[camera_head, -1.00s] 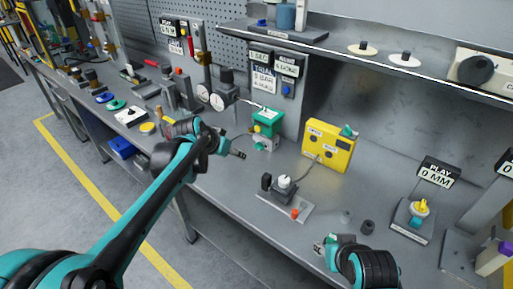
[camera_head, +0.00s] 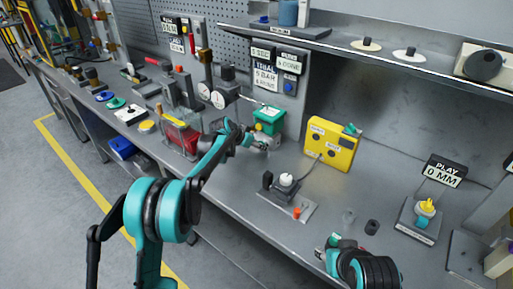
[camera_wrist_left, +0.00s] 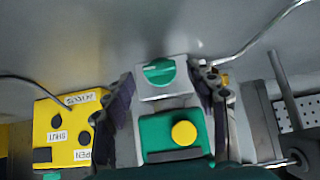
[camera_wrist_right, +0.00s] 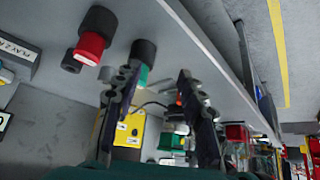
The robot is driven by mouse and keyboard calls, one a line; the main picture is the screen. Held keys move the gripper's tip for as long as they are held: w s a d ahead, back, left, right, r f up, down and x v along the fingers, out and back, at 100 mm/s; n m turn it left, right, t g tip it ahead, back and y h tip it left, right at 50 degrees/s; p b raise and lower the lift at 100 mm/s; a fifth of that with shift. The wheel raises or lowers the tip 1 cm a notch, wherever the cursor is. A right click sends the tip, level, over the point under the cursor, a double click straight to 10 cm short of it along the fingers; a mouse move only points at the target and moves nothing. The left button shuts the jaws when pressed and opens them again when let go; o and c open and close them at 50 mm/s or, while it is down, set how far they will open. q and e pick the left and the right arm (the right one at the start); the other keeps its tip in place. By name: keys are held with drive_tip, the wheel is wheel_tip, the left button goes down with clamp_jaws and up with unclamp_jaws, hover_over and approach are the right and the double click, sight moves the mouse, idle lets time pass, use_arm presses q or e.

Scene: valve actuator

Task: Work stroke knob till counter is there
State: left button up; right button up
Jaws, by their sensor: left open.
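A green box with a yellow button (camera_wrist_left: 183,133) and a grey block bearing a green knob (camera_wrist_left: 158,71) show between my left fingers in the left wrist view. I cannot tell whether this is the stroke knob. In the head view the green box (camera_head: 268,122) stands near the bench middle. My left gripper (camera_head: 260,143) is open in front of it, with one finger on each side (camera_wrist_left: 165,90); contact is unclear. The counter sign (camera_head: 288,63) on the post reads roughly "0 DONE". My right gripper (camera_wrist_right: 158,85) is open and empty near the bench's front edge.
A yellow box (camera_head: 331,144) stands right of the green one, cabled to a small dark fixture (camera_head: 284,190) in front. A "PLAY 0 MM" sign (camera_head: 445,170) stands further right. A shelf (camera_head: 400,62) overhangs the back. A red-sided bin (camera_head: 181,137) is left of my left gripper.

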use_arm(q)
drive_tip(key=shift+w+d+f, duration=0.15)
drive_tip(key=shift+w+f, duration=0.05)
drive_tip(key=shift+f, duration=0.05)
use_arm(e)
drive_tip(key=shift+f, duration=0.1)
use_arm(q)
drive_tip(key=c, duration=1.2)
drive_tip(key=shift+o, duration=0.2)
